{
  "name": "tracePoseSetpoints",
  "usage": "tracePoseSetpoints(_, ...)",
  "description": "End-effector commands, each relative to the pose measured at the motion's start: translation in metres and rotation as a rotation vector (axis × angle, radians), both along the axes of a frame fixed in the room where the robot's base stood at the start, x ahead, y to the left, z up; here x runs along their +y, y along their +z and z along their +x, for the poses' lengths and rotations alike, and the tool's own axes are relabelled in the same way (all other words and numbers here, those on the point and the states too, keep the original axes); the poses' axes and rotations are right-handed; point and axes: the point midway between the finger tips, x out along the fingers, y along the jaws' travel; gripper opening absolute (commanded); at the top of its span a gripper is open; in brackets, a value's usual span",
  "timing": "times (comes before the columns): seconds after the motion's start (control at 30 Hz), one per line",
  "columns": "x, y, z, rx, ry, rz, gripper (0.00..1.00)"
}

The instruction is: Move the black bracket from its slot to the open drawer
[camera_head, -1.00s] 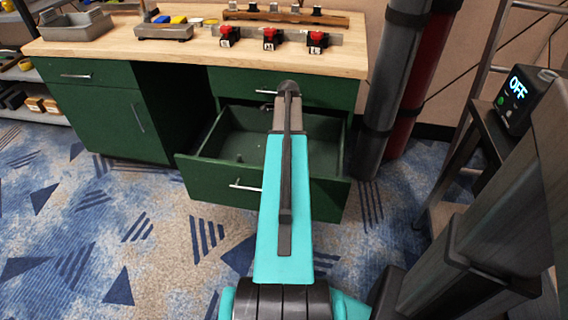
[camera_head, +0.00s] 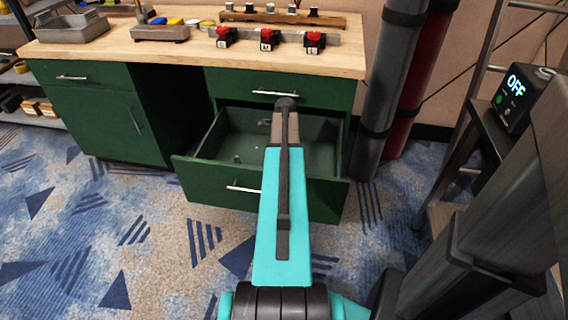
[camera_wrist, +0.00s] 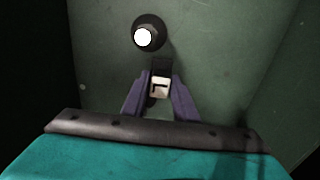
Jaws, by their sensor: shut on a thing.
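The open green drawer (camera_head: 188,171) is pulled out below the workbench top in the head view. In the wrist view my gripper (camera_wrist: 160,90) has its purple fingers shut on the black bracket (camera_wrist: 161,67), which carries a white label with a dark mark. The bracket is over the green drawer floor (camera_wrist: 215,60); whether it touches the floor I cannot tell. In the head view my arm hides my gripper and the bracket.
A dark round fitting (camera_wrist: 149,31) with a bright white centre is just beyond the bracket. Three red-and-black pieces (camera_head: 266,40) stand along the bench's front edge. Grey trays (camera_head: 72,27) are at the left, and a dark column (camera_head: 390,90) is right of the bench.

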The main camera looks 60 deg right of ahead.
Motion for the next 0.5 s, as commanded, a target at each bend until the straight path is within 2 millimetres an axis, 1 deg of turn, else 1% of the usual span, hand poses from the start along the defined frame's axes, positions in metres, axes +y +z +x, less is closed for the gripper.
tracePoseSetpoints(0.47, 0.0000, -0.0049, 0.0000, 0.000, 0.000, 0.000, 0.00)
tracePoseSetpoints(0.5, 0.0001, -0.0048, 0.0000, 0.000, 0.000, 0.000, 0.33)
